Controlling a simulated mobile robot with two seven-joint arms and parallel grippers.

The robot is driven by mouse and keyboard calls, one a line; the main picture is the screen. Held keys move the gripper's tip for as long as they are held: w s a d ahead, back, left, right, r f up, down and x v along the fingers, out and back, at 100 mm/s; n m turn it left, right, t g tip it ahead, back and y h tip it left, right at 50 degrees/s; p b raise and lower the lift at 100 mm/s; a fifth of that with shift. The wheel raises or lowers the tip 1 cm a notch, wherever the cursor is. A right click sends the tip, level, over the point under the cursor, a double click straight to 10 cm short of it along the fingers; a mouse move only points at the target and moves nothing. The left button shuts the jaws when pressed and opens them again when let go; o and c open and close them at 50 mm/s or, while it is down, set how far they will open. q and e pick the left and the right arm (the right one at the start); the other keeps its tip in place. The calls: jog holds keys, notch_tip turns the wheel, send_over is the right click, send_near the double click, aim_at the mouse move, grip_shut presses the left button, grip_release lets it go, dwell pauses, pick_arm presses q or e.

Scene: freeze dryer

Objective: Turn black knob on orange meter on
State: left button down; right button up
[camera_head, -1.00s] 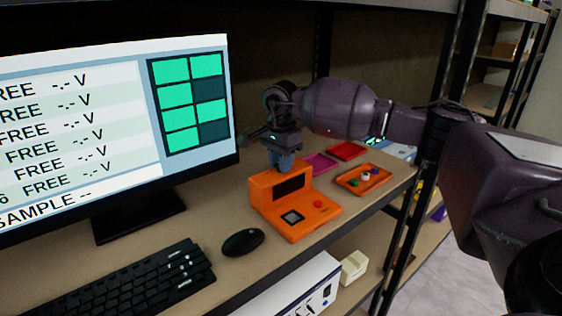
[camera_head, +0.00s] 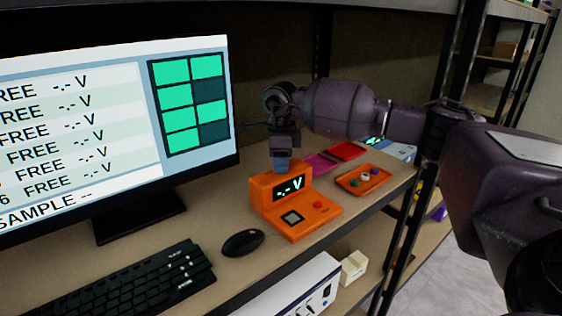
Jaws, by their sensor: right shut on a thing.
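The orange meter (camera_head: 300,222) stands on the shelf right of the monitor. Its dark display (camera_head: 289,187) is lit and reads "-.- V". A dark square pad and a red button show on its sloping front. My right gripper (camera_head: 282,164) points down at the top of the meter, just behind the display. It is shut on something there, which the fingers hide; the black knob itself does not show. My left gripper is not in view.
A monitor (camera_head: 110,130), a keyboard (camera_head: 125,285) and a mouse (camera_head: 243,242) are on the left. An orange tray (camera_head: 378,184) with small coloured pieces lies right of the meter. Red and magenta trays lie behind. A dark shelf post stands at the right.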

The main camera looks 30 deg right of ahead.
jog(key=m, duration=0.3)
jog(key=shift+m, duration=0.3)
jog(key=shift+m+p, duration=0.4)
jog(key=shift+m, duration=1.1)
jog(key=o, duration=0.9)
jog(key=shift+o, duration=0.2)
jog(key=shift+r, duration=0.1)
notch_tip(320, 180, up, 11)
jog(key=shift+b, duration=0.4)
jog(key=shift+f, duration=0.25)
